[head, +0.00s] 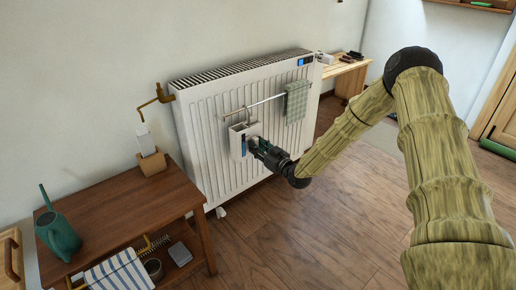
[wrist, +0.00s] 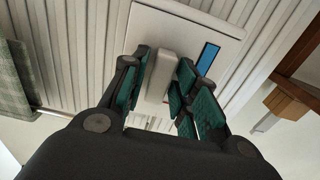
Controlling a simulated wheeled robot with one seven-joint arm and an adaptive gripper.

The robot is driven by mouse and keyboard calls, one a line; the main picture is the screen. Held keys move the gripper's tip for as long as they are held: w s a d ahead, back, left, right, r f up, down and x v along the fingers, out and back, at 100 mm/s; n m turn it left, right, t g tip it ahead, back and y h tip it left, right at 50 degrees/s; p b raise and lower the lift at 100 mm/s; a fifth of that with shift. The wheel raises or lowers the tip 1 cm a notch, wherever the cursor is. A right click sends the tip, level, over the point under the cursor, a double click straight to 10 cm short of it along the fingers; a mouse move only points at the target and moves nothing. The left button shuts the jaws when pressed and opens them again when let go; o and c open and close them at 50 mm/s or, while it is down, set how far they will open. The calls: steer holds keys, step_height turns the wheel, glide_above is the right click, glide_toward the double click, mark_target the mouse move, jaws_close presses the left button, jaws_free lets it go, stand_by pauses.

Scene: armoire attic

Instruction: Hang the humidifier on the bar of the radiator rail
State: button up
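The humidifier (head: 237,144) is a white box with a blue strip, in front of the radiator (head: 200,130) face, near the left end of the rail bar (head: 266,101). My gripper (head: 254,146) is at its front. In the wrist view, the fingers (wrist: 162,85) are on both sides of a raised white grip on the humidifier (wrist: 210,30), shut on it. A thin hook-like piece shows above the box near the bar. I cannot tell whether it rests on the bar. The humidifier's back is hidden.
A checked green towel (head: 296,102) hangs on the bar's right part. A brown table (head: 120,210) at left holds a teal watering can (head: 58,236) and a wooden holder (head: 152,163). The floor in front is clear.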

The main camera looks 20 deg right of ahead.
steer(key=shift+o, duration=0.6)
steer(key=shift+s+f, duration=0.1)
steer(key=shift+f, duration=0.05)
steer(key=shift+s+d, duration=0.1)
steer(key=v, duration=1.1)
steer(key=shift+s, duration=0.35)
steer(key=s+a+f+m+g+h, duration=0.1)
steer(key=s+a+f+g, duration=0.35)
steer(key=s+f, duration=0.5)
steer(key=s+a+f+m+g+h, duration=0.2)
steer(key=s+a+f+g, duration=0.2)
steer(key=s+a+f, duration=0.5)
steer(key=s+d+f+g+h, duration=0.1)
steer(key=s+f+g, duration=0.2)
steer(key=s, duration=0.7)
steer(key=s+f+m+g+h, duration=0.1)
steer(key=s+f+g, duration=0.15)
steer(key=s, duration=0.65)
steer(key=s+d+f+g+h, duration=0.1)
steer(key=s+f+g, duration=0.15)
steer(key=s, duration=0.75)
step_height(320, 180, up, 33)
steer(key=p, duration=3.3)
steer(key=shift+w+a+r+p, duration=0.2)
steer(key=shift+p, duration=0.1)
